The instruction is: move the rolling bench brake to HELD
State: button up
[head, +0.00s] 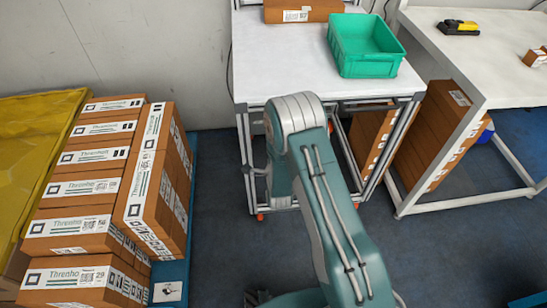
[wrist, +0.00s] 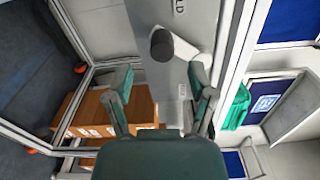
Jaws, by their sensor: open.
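The rolling bench (head: 285,75) stands ahead with a white top, a metal frame and red-marked casters. In the wrist view, a grey brake plate (wrist: 172,90) carries lettering at the top edge, of which only "LD" is readable. A black round-ended brake lever (wrist: 161,45) stands out from the plate, just beyond the fingertips. My gripper (wrist: 160,82) is open, with one finger on each side of the plate in the picture and nothing between them clearly held. In the head view my arm hides the gripper and the brake.
A green bin (head: 365,58) and a carton (head: 300,10) sit on the bench. Cartons (head: 430,135) stand under and beside it. A white table (head: 480,60) with a yellow-black device (head: 458,27) is at right. Stacked cartons (head: 85,190) fill the left. Dark floor is clear between.

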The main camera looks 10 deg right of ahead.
jog(key=s, duration=0.6)
jog(key=shift+s, duration=0.1)
jog(key=w+d+r+n+g, duration=0.1)
jog(key=w+r+n+g, duration=0.25)
jog(key=r, duration=0.65)
jog(key=s+d+r+n+g, duration=0.1)
jog(key=s+r+n, duration=0.2)
jog(key=r, duration=0.3)
jog(key=s+d+r+n+g, duration=0.1)
jog(key=s+r+n+g, duration=0.15)
jog(key=r, duration=0.35)
jog(key=s+d+r+n+g, duration=0.1)
jog(key=s+r+n, duration=0.2)
jog(key=s, duration=0.6)
jog(key=s+d+r+n+g, duration=0.2)
jog(key=s+r+n, duration=0.1)
jog(key=s, duration=0.6)
jog(key=s+d+r+n+g, duration=0.2)
jog(key=s+r+n, duration=0.1)
jog(key=s, duration=0.6)
jog(key=shift+s+r+n, duration=0.15)
jog(key=shift+n, duration=0.35)
